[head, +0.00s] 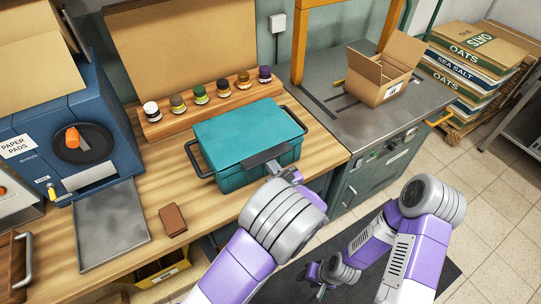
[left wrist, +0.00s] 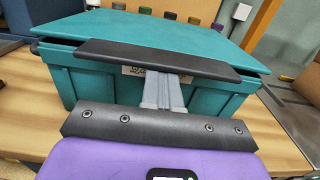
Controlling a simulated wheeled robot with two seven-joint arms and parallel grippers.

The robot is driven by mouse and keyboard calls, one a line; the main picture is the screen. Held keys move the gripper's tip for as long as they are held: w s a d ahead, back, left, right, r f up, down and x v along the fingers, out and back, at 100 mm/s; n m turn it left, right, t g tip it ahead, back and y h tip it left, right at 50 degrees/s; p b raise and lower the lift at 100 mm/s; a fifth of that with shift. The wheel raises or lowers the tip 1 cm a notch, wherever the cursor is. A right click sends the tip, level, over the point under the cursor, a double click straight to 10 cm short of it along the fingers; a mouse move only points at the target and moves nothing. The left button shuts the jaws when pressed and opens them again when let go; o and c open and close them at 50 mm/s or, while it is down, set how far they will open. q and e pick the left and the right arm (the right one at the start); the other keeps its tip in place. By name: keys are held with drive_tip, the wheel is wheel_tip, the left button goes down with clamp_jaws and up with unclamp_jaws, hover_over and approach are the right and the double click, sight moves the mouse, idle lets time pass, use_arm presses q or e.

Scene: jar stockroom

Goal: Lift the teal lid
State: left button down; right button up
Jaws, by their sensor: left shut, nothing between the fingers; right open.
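The teal lid (head: 238,130) lies over a teal box (head: 233,178) with dark side handles on the wooden bench. A dark lip (head: 268,158) sticks out from the lid's front edge; it also spans the left wrist view (left wrist: 150,58). My left gripper (head: 290,175) is shut and empty at the front of the box. In the left wrist view its fingertips (left wrist: 163,82) are just below the dark lip; whether they touch it I cannot tell. A dark gap shows under the lid's edge. My right gripper (head: 322,284) is low over the dark floor mat, away from the box.
Several small jars stand on a wooden rack (head: 215,108) behind the box. A brown block (head: 172,221) and a grey tray (head: 110,225) lie to the left, beside a blue machine (head: 110,120). An open carton (head: 383,75) stands on the grey counter at right.

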use_arm(q)
drive_tip(key=shift+w+a+r+p, duration=0.1)
drive_tip(key=shift+w+r+p, duration=0.05)
drive_tip(key=shift+r+p, duration=1)
drive_tip(key=shift+w+a+r+p, duration=0.1)
drive_tip(key=shift+r+p, duration=0.8)
drive_tip(key=shift+r, duration=0.35)
drive_tip(key=shift+w+a+r+p, duration=0.15)
drive_tip(key=shift+w+r+p, duration=0.1)
drive_tip(key=shift+r+p, duration=0.55)
drive_tip(key=shift+w+a+r+p, duration=0.15)
drive_tip(key=shift+w+r+p, duration=0.05)
drive_tip(key=shift+r+p, duration=0.45)
drive_tip(key=shift+w+a+r+p, duration=0.15)
drive_tip(key=shift+r+p, duration=0.25)
drive_tip(key=shift+r, duration=0.4)
